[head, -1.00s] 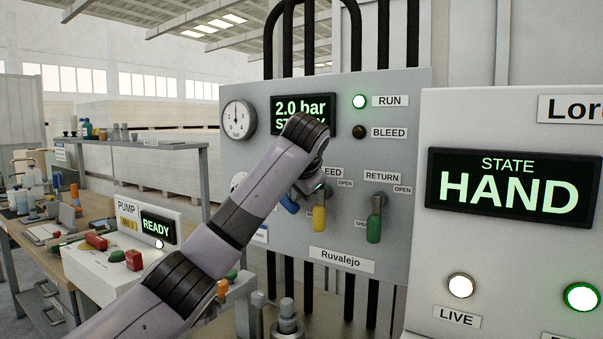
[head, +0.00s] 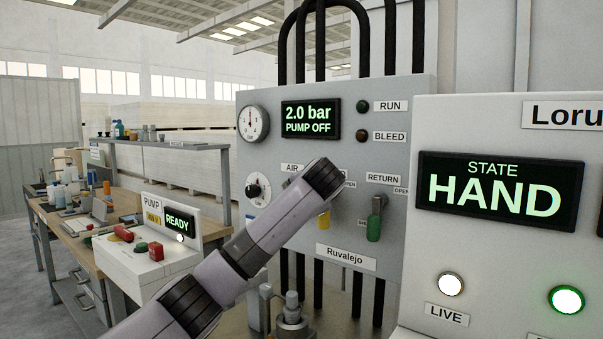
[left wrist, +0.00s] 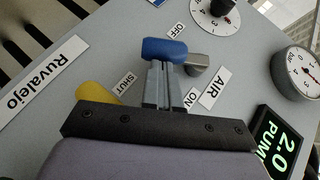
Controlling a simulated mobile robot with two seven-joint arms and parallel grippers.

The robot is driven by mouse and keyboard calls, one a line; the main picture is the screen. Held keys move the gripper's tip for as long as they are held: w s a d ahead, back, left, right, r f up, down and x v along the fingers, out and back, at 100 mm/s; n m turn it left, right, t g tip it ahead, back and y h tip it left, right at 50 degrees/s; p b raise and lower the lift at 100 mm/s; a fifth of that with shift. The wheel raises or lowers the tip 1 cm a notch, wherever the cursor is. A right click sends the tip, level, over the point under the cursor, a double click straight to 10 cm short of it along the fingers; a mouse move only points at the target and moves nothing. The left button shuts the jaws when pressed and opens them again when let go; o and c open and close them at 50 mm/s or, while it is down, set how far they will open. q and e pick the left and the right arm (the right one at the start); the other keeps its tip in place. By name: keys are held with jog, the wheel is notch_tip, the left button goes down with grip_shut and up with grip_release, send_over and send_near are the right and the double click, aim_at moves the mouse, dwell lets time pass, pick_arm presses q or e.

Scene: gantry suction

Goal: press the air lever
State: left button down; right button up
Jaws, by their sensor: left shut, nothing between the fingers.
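The blue air lever (left wrist: 163,50) sits on the grey valve panel, next to the AIR label (left wrist: 212,89), between its OFF and ON marks. Its blue handle points down the panel from a metal pivot. My left gripper (left wrist: 165,68) is shut and empty, its fingertips right at the blue handle. I cannot tell whether they touch it. In the head view my left arm hides the gripper and nearly all of this lever below the AIR label (head: 290,168). The panel display (head: 311,119) reads 2.0 bar, PUMP OFF. My right gripper is not in view.
A yellow lever (head: 323,221) and a green lever (head: 374,222) stand right of the air lever. A dial knob (head: 257,190) and a gauge (head: 252,124) are to the left. A control cabinet showing HAND (head: 494,195) stands right. The pump box (head: 148,255) is left.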

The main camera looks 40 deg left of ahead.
pick_arm(q)
jog(key=shift+a+f+m+y, duration=0.25)
jog(key=shift+a+f+y, duration=0.05)
jog(key=shift+f+y, duration=0.2)
jog(key=shift+a+f+m+y, duration=0.25)
jog(key=shift+f+y, duration=0.25)
jog(key=shift+f, duration=0.1)
jog(key=v, duration=0.7)
jog(key=shift+s+b, duration=0.15)
jog(key=shift+b, duration=0.3)
dwell(0.3)
